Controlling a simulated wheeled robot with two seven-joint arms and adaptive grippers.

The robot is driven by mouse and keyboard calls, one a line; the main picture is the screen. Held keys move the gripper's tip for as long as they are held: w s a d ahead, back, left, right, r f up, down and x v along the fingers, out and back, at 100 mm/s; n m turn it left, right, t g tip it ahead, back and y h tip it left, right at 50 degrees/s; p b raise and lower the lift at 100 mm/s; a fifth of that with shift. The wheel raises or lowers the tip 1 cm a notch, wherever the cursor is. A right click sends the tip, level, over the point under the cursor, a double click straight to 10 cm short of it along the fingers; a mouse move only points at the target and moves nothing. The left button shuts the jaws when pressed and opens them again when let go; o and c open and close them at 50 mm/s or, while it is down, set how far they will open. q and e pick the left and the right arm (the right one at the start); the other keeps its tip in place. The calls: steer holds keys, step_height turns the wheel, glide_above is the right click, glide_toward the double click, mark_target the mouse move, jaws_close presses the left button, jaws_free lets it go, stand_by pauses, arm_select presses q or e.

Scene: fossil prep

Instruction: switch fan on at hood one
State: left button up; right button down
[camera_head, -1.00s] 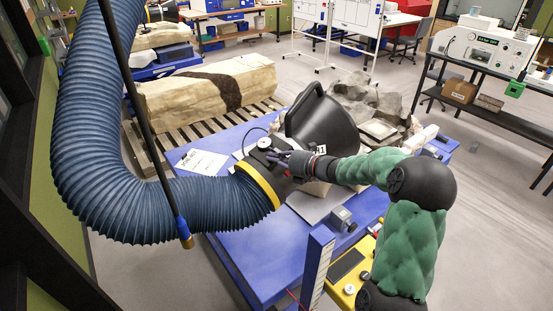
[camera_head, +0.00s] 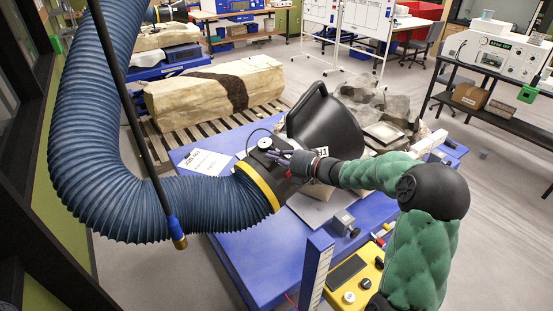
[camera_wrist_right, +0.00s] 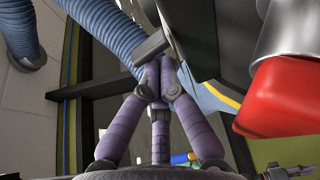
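The hood (camera_head: 325,120) is a black cone with a yellow ring (camera_head: 257,187) joining it to a thick blue ribbed hose (camera_head: 95,140). A small control with a round white-and-black top (camera_head: 265,144) sits on the hood's neck. My right gripper (camera_head: 279,156) is at the neck, just right of and below this control. In the right wrist view its purple fingers (camera_wrist_right: 157,78) come together at the tips, beside a grey block (camera_wrist_right: 150,46). I cannot tell whether they touch it. The switch's position is too small to read. My left gripper is not in view.
A dark pole (camera_head: 135,115) hangs before the hose. A yellow control box (camera_head: 350,280) is at the front. In the wrist view a red part (camera_wrist_right: 285,98) is close on the right.

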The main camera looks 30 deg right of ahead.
steer(key=m, duration=0.1)
steer(key=m+b, duration=0.1)
steer(key=m, duration=0.1)
steer(key=d+m+t+y+b, duration=0.1)
steer(key=shift+w+r, duration=0.1)
steer(key=shift+r, duration=0.3)
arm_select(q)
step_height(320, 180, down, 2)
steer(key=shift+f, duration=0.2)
arm_select(e)
steer(key=shift+r, duration=0.1)
